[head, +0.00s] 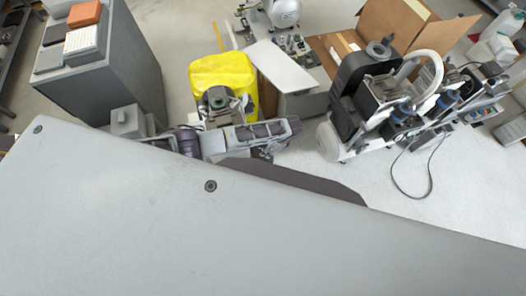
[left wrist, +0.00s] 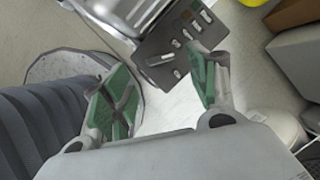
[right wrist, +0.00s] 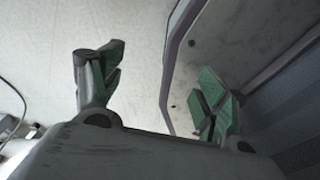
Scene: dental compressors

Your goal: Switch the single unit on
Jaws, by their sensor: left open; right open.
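A dark control panel (left wrist: 182,42) with several light switch-like slots shows in the left wrist view, tilted, beside a silver metal part. My left gripper (left wrist: 158,88) is open and empty. Its green-padded fingers are spread below the panel, the right finger appearing close to its edge; contact cannot be told. In the head view my left arm (head: 200,142) reaches right in front of a unit with a dark round top (head: 218,100); its lower part is hidden. My right gripper (right wrist: 155,90) is open and empty over pale floor, seen only in the right wrist view.
A yellow container (head: 222,72) stands behind the round-topped unit. A large compressor assembly (head: 385,100) with a black cable (head: 412,192) on the floor stands right. An open cardboard box (head: 405,22) lies behind. A grey cabinet (head: 100,80) stands left. Some floor at right is clear.

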